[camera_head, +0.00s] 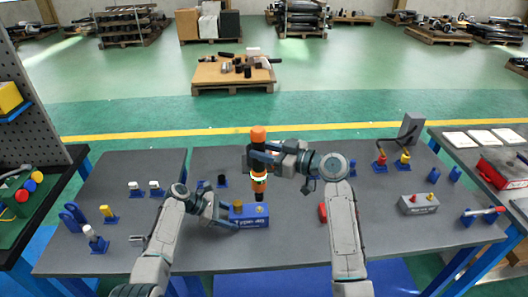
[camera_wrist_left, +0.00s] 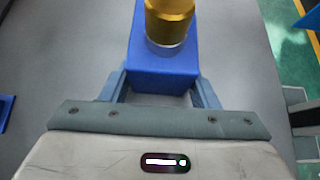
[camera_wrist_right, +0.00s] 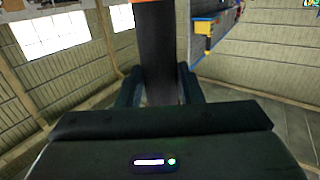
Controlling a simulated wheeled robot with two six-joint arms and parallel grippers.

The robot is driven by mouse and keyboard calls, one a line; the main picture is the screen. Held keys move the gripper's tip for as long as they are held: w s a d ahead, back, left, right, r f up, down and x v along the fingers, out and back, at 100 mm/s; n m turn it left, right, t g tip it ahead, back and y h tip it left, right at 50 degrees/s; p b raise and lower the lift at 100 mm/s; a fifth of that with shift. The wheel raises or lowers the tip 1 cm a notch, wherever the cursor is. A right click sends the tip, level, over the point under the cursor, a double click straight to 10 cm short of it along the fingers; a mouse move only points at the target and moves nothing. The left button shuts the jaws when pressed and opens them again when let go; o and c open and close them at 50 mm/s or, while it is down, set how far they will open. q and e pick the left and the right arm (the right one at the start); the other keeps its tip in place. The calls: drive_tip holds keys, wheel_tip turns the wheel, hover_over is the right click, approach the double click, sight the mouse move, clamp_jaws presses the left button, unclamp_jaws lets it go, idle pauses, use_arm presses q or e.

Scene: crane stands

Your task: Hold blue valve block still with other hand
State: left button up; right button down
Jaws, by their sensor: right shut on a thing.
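The blue valve block (camera_head: 254,222) lies on the grey table near its middle, with white lettering on its front. A gold cylinder (camera_wrist_left: 168,22) stands on it, and the block shows large in the left wrist view (camera_wrist_left: 163,72). My left gripper (camera_head: 230,218) is at the block's left end, its fingers either side of the block with narrow gaps. My right gripper (camera_head: 262,157) is shut on an upright black and orange tool (camera_head: 259,183). The tool's lower tip is over the block's right part; I cannot tell if it touches. Its dark shaft (camera_wrist_right: 157,50) fills the right wrist view's middle.
A red part (camera_head: 323,212) lies right of the block. A grey box with red knobs (camera_head: 419,204) and blue stands with red and yellow tops (camera_head: 381,163) are further right. Small blue stands (camera_head: 109,214) are on the left. The table front is mostly clear.

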use_arm(q)
drive_tip(key=o, duration=0.5)
use_arm(e)
drive_tip(key=shift+r, duration=0.15)
